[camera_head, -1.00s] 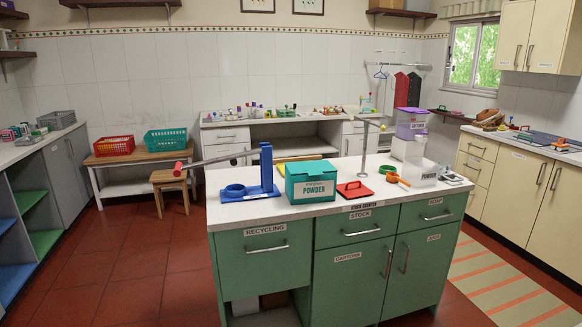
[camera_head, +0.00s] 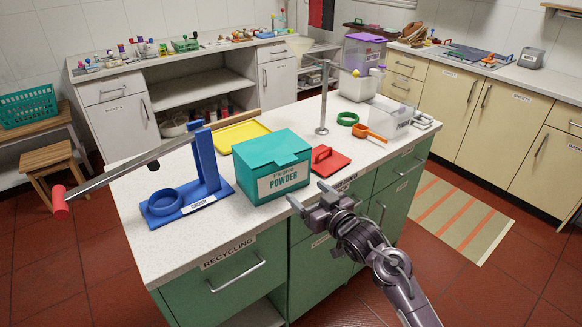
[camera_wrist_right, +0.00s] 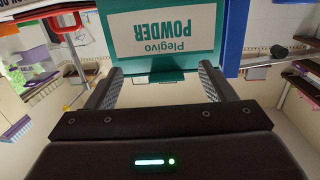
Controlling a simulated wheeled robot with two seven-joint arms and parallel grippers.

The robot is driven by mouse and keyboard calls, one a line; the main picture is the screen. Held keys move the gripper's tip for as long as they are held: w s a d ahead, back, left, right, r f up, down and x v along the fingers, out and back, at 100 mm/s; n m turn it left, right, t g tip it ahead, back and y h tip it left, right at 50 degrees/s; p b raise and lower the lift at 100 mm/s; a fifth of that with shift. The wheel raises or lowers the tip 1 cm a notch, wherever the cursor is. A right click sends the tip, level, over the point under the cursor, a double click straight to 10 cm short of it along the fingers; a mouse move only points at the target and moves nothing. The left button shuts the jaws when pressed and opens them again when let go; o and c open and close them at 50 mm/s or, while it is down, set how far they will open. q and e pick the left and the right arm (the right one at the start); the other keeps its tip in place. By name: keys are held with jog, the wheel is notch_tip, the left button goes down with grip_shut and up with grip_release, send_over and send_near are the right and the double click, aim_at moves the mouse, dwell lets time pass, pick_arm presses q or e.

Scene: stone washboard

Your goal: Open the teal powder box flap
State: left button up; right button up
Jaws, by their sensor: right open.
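The teal powder box (camera_head: 272,166) stands on the white-topped counter, with a label reading "Plegivo POWDER" on its front. Its teal lid flap (camera_head: 271,148) looks closed. My right gripper (camera_head: 311,199) is in front of the box and a little to its right, open and empty. In the right wrist view the box (camera_wrist_right: 163,37) appears upside down, ahead of and between the open fingers (camera_wrist_right: 161,82). I cannot see the fingers touching it. My left gripper is not in view.
A blue stand with a ring (camera_head: 207,165) is close on the box's left. A red lidded piece (camera_head: 325,160) lies on its right, with an orange scoop (camera_head: 368,133) beyond. A yellow tray (camera_head: 238,135) is behind. A metal post (camera_head: 323,100) rises at the back.

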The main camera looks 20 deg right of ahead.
send_near(289, 163)
jog(key=w, duration=0.2)
jog(key=shift+t+y, duration=0.3)
jog(key=shift+t, duration=0.1)
jog(key=x, duration=0.2)
jog(key=p+x, duration=0.1)
jog(key=x, duration=0.2)
jog(key=shift+w+a+f+p, duration=0.2)
jog(key=shift+w+f+p, duration=0.1)
jog(key=shift+f, duration=0.1)
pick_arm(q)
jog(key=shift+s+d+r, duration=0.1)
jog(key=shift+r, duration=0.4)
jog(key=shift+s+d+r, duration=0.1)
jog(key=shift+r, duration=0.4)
pick_arm(e)
jog(key=shift+w+a, duration=0.15)
jog(key=shift+w, duration=0.4)
